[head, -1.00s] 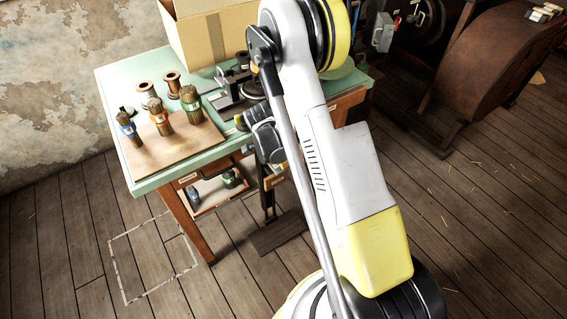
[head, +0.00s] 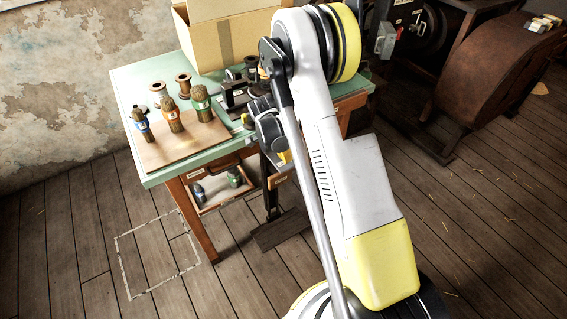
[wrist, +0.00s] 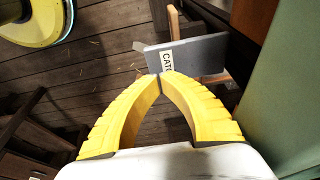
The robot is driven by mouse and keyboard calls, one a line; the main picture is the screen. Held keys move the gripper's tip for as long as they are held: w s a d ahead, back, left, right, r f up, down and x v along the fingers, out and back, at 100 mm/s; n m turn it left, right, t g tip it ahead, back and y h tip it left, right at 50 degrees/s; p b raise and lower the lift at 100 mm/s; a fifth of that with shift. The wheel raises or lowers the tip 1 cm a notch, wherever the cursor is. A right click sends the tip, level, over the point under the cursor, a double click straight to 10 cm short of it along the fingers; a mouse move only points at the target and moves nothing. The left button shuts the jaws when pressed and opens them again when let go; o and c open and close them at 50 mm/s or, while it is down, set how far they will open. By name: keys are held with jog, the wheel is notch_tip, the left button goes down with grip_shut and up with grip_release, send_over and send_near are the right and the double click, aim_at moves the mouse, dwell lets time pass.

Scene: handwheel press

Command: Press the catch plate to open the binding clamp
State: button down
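The catch plate (wrist: 200,56) is a grey plate with a white label, partly readable as "CATC", at the top middle of the wrist view. My gripper (wrist: 161,76) has its two yellow fingers bowed, with the tips together. The tips overlap the plate's lower left edge beside the label; I cannot tell whether they press on it. In the head view my arm hides most of the gripper and the plate. A dark metal device on the bench, possibly the binding clamp (head: 234,97), shows partly left of my arm; its state is unclear.
The green workbench (head: 126,92) carries several brushes on a board (head: 180,147), wooden spools (head: 184,84) and a cardboard box (head: 212,45). A dark pedal (head: 281,230) is near the floor. A rusty machine (head: 480,75) stands at right. Floor is clear at front left.

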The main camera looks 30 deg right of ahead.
jog(key=p+v, duration=0.2)
jog(key=v, duration=0.6)
jog(key=shift+r+p, duration=0.25)
jog(key=shift+p, duration=0.05)
dwell(0.4)
notch_tip(320, 180, up, 10)
jog(key=n+t, duration=0.1)
jog(key=n, duration=0.3)
send_over(280, 168)
jog(key=s+a, duration=0.3)
jog(key=s+a+r+n+t+y, duration=0.2)
jog(key=s+a+r+n, duration=0.25)
jog(key=r, duration=0.45)
jog(key=s+a+r+n+t, duration=0.2)
jog(key=s+a+n, duration=0.1)
jog(key=s, duration=0.4)
jog(key=s+a+r+n+t+y, duration=0.1)
jog(key=s+a+r+n+t, duration=0.1)
jog(key=s+n, duration=0.4)
jog(key=shift+s+a+r, duration=0.65)
jog(key=shift+s+a, duration=0.05)
jog(key=shift+s, duration=0.25)
